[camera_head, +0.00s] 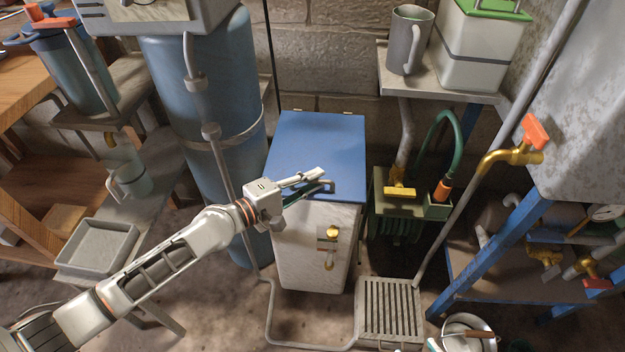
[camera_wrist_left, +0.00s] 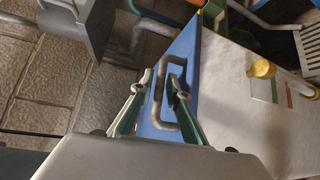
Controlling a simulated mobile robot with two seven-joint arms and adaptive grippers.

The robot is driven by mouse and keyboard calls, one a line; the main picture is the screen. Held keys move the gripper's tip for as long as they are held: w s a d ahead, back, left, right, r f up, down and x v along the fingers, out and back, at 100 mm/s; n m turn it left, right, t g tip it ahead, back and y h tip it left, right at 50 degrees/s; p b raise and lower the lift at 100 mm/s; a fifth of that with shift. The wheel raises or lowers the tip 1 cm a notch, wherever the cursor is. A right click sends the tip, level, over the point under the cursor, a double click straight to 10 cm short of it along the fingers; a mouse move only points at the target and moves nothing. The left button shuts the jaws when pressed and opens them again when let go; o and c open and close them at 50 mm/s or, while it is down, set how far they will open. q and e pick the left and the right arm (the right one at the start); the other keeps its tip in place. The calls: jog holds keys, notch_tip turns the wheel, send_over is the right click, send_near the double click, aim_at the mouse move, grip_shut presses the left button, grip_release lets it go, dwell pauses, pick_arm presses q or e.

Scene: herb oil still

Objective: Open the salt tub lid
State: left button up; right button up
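The salt tub is a pale box (camera_head: 311,254) with a flat blue lid (camera_head: 317,140) lying closed on top, in the middle of the head view. The lid has a grey loop handle (camera_wrist_left: 187,125) near its front edge; it also shows in the head view (camera_head: 328,184). My left gripper (camera_head: 318,180) is at this handle. In the left wrist view my left gripper (camera_wrist_left: 158,85) has its fingers apart, with one bar of the handle between them; a gap shows beside the bar. Whether a finger touches it, I cannot tell. My right gripper is not in view.
A blue cylinder tank (camera_head: 205,100) stands left of the tub. A green pump box (camera_head: 405,205) with a hose is at its right. A shelf with a grey mug (camera_head: 407,42) hangs behind right. A slatted grate (camera_head: 390,308) lies in front right.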

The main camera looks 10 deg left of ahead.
pick_arm(q)
grip_shut()
jog(key=shift+r+p, duration=0.3)
jog(key=shift+r, duration=0.15)
jog(key=shift+w+r+p, duration=0.15)
jog(key=shift+r+p, duration=0.25)
jog(key=shift+r, duration=0.05)
jog(key=w+r+n+g+p, duration=0.1)
jog(key=w+r+p, duration=0.3)
jog(key=r+p, duration=0.2)
jog(key=w+r+n+g+y+p, duration=0.1)
jog(key=w+r+p, duration=0.2)
jog(key=r+p, duration=0.3)
jog(key=shift+w+r+g+p, duration=0.3)
jog(key=shift+w+r+p, duration=0.1)
jog(key=shift+r, duration=2)
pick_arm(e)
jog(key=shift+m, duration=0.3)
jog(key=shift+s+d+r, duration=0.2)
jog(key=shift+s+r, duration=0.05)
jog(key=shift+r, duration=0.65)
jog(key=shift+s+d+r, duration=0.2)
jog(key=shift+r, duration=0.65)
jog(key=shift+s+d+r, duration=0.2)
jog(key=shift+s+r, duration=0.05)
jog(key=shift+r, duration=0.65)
